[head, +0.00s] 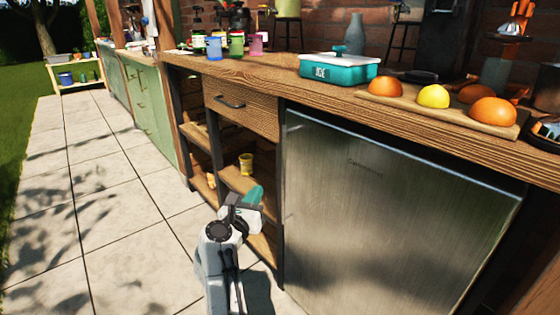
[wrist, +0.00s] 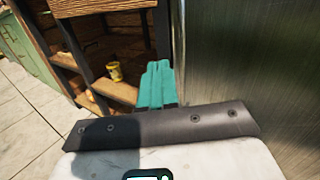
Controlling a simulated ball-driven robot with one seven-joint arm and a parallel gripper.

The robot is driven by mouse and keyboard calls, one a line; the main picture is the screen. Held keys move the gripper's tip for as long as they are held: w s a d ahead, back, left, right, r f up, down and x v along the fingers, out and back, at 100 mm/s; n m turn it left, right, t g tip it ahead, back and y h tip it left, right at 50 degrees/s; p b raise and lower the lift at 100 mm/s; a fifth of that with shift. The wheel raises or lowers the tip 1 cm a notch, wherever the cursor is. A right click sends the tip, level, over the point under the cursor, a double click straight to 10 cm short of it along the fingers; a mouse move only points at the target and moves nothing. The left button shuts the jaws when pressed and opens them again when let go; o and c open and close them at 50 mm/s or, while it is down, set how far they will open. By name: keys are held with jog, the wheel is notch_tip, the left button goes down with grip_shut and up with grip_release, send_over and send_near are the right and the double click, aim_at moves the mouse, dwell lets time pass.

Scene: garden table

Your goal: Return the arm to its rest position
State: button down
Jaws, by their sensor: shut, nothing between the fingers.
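My gripper (head: 253,195) is at the lower middle of the head view, at the end of my white and grey arm. It is low in front of the shelves and beside the steel fridge. In the wrist view my gripper (wrist: 158,70) shows its teal fingers together, with nothing between them. The fingertips point toward the open shelves and the fridge edge. I cannot tell how far they are from either.
The steel fridge (head: 385,210) stands right of my gripper. The wooden counter (head: 270,75) above holds a teal ice box (head: 340,70), fruit and cups. A yellow tin (head: 246,163) is on a shelf (head: 238,181). Paving (head: 100,200) at left is clear.

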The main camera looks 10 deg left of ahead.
jog(key=s+d+f+n+t+y, duration=0.15)
jog(key=d+n+y, duration=0.25)
jog(key=d+n, duration=0.4)
jog(key=w+d+f+n+y, duration=0.1)
jog(key=d+f+n+y, duration=0.1)
jog(key=d+n+y, duration=0.5)
jog(key=s+d+f+n+g+h, duration=0.1)
jog(key=s+d+f+n+g, duration=0.5)
jog(key=s+f+n, duration=0.4)
jog(key=s+d+f+n+g+h, duration=0.1)
jog(key=s+d+f+n+g, duration=0.4)
jog(key=s+d+f+n, duration=0.5)
jog(key=s+d+f+n+g+h, duration=0.1)
jog(key=s+d+g+h, duration=0.3)
jog(key=s, duration=1.1)
jog(key=s+d+n+g+h, duration=0.15)
jog(key=s+d+g, duration=0.4)
jog(key=s, duration=0.85)
notch_tip(320, 180, up, 33)
jog(key=s+d+t+p, duration=0.1)
jog(key=p, duration=3.2)
jog(key=shift+d+m+t, duration=0.15)
jog(key=shift+m+t, duration=0.15)
jog(key=shift+m, duration=0.05)
jog(key=shift+s+h, duration=0.1)
jog(key=shift+h, duration=0.15)
